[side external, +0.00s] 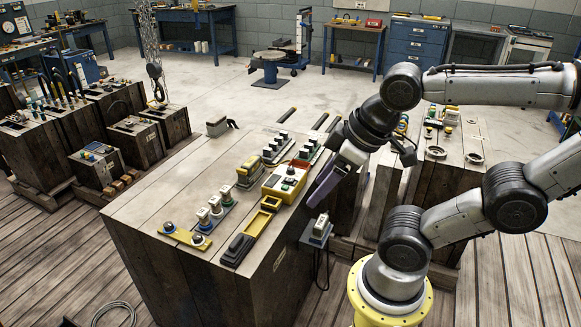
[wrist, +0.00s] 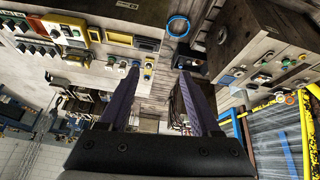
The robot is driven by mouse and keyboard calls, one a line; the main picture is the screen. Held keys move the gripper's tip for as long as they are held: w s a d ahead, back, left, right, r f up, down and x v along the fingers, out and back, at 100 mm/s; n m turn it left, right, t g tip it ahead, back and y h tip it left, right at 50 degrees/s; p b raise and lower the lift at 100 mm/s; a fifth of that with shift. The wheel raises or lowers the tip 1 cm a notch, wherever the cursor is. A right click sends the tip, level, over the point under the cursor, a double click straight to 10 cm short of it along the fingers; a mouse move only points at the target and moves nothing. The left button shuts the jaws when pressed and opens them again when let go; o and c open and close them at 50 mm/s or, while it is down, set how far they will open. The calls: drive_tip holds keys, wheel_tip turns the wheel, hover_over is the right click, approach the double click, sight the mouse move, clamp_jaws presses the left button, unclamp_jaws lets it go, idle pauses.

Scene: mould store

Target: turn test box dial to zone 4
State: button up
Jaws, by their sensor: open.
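The test box is most likely the yellow box (side external: 284,184) on the wooden bench block in the side view. A small dark knob on its pale top looks like the dial, but its setting is too small to read. A yellow-framed box (wrist: 91,34) at the upper left of the wrist view looks like the same one. My gripper (side external: 314,203) has purple fingers and points down just right of the yellow box, apart from the dial. In the wrist view my gripper (wrist: 158,72) is open with nothing between the fingertips.
The wooden bench block (side external: 150,215) carries several switches, a yellow tray (side external: 258,224) and a yellow plate (side external: 185,236) with knobs. A small grey box (side external: 320,227) hangs on its right side. Bare wood lies at its left. Another panel block stands behind my arm.

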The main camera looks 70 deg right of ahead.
drive_tip(key=w+d+r+n, duration=0.3)
drive_tip(key=w+r+n, duration=0.5)
drive_tip(key=w+r, duration=0.2)
drive_tip(key=w+d+r+n+g+h, duration=0.1)
drive_tip(key=w+d+n, duration=0.2)
drive_tip(key=w+d, duration=0.45)
drive_tip(key=m+g+y, duration=0.1)
drive_tip(key=g, duration=0.4)
hover_over(290, 168)
wheel_tip(290, 168, down, 24)
wheel_tip(290, 168, down, 13)
drive_tip(key=shift+f, duration=0.15)
